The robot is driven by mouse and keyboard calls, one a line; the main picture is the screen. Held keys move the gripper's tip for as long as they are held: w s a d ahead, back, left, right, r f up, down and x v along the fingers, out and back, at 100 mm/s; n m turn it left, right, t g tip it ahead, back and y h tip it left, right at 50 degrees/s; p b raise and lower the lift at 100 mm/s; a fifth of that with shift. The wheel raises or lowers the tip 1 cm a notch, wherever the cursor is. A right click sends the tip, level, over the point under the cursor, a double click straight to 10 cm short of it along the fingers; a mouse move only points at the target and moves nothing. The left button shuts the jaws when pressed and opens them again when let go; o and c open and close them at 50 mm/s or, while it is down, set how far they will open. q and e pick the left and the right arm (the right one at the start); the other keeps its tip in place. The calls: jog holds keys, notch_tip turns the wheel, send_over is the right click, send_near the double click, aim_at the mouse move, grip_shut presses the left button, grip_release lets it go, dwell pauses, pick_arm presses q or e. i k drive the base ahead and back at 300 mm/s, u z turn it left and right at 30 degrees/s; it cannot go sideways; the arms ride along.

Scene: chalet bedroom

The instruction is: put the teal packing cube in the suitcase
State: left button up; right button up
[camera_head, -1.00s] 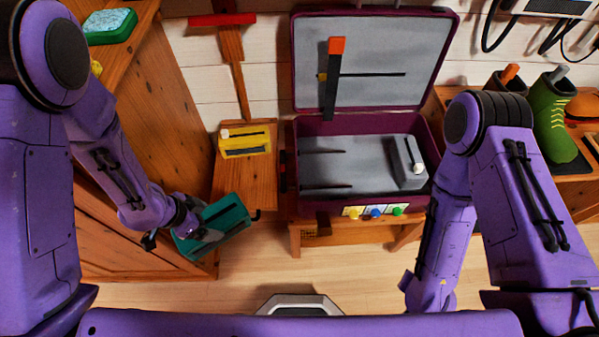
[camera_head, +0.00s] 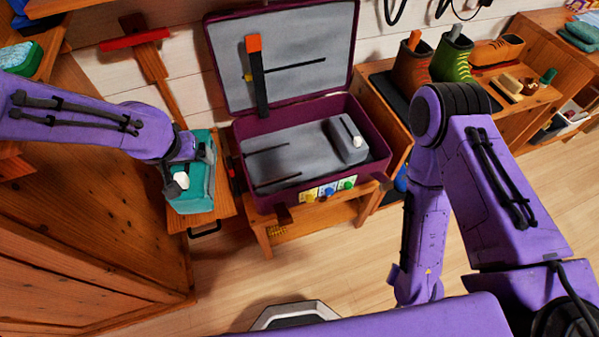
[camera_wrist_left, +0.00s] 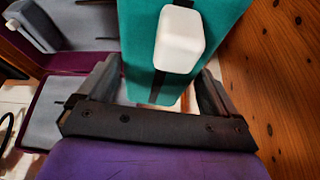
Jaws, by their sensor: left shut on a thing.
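The teal packing cube (camera_head: 203,184) is held by my left gripper (camera_head: 187,165), at the small wooden side table left of the suitcase. In the left wrist view the cube (camera_wrist_left: 138,38) with its white grip block (camera_wrist_left: 180,40) sits between the two fingers (camera_wrist_left: 157,90). I cannot tell whether the cube touches the table. The maroon suitcase (camera_head: 262,203) stands open on a low wooden bench, its lid leaning back. My right arm's gripper is out of view.
A black strap with an orange end (camera_head: 254,44) lies against the lid. The side table (camera_head: 225,207) is close left of the suitcase. A tall wooden cabinet (camera_head: 95,190) bounds the left. Boots (camera_head: 452,60) stand on a bench at right. The floor in front is clear.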

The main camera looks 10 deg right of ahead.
aim_at(278, 160)
jog(key=z, duration=0.15)
jog(key=k, duration=0.35)
jog(key=z, duration=1)
jog(key=i, duration=0.95)
jog(key=u, duration=0.6)
